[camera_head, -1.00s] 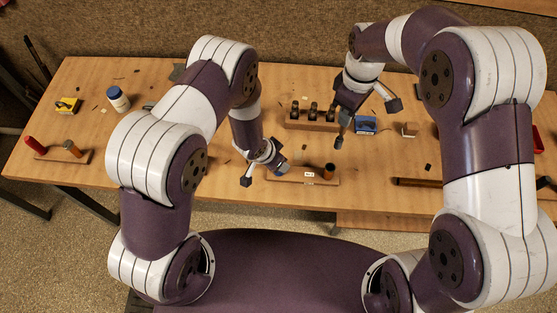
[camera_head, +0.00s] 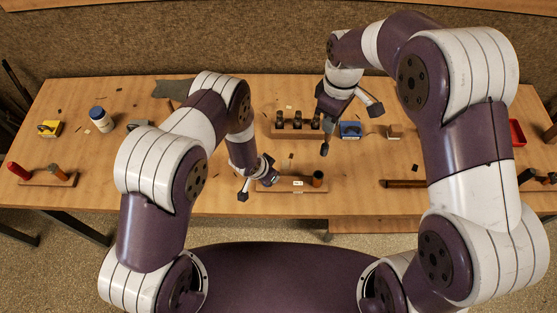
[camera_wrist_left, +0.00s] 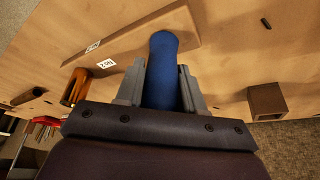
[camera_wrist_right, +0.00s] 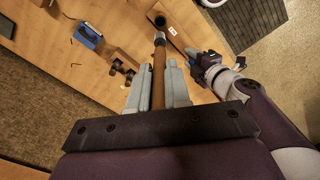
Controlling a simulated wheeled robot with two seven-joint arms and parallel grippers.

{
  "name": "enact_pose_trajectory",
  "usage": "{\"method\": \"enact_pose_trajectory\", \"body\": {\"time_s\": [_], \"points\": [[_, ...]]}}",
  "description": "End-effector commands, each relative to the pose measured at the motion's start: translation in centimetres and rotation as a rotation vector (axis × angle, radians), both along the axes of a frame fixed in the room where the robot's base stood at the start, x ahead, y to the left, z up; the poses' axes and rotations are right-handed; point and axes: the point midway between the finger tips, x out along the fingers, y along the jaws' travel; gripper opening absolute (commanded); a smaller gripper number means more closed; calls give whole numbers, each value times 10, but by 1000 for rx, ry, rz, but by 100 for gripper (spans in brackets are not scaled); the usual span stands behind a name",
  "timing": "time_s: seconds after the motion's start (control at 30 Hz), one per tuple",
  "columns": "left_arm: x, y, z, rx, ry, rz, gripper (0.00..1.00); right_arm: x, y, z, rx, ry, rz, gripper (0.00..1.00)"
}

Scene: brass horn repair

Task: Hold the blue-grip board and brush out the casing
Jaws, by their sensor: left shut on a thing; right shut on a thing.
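The board (camera_head: 285,190) lies near the table's front edge, with a white label and an upright orange-brown casing (camera_head: 318,179) at its right end. My left gripper (camera_head: 268,177) is shut on the board's blue grip (camera_wrist_left: 162,75), which stands between its fingers in the left wrist view. The casing also shows in the left wrist view (camera_wrist_left: 76,87), its mouth open. My right gripper (camera_wrist_right: 158,85) is shut on the brown handle of a brush (camera_wrist_right: 158,60). The brush's dark head (camera_head: 324,149) points down and appears above the casing, apart from it.
A rack with several dark pieces (camera_head: 296,131), a blue box (camera_head: 350,130) and a small wooden block (camera_head: 394,131) stand behind the board. A brown rod (camera_head: 404,184) lies to the right.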

Motion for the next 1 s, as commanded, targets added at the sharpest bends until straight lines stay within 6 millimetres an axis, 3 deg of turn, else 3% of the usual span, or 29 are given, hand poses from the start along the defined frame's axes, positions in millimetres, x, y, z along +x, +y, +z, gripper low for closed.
{"method": "enact_pose_trajectory", "body": {"time_s": [0.13,0.2,0.4,0.6,0.77,1.0], "points": [[1,0,0,-1,-2,0,0,-4,-1,-10,-1,3,0,0],[1,0,0,-1,-2,0,0,-8,-2,-25,-2,6,-33,0],[1,0,1,-1,-2,0,0,-9,-2,-59,-1,4,-404,0],[1,0,1,-1,-2,0,0,-2,0,-65,1,1,-733,0],[1,0,1,-1,-2,0,0,-1,0,-74,0,3,-790,0],[1,0,1,-1,-2,0,0,-1,0,-100,-1,4,-787,0]]}}
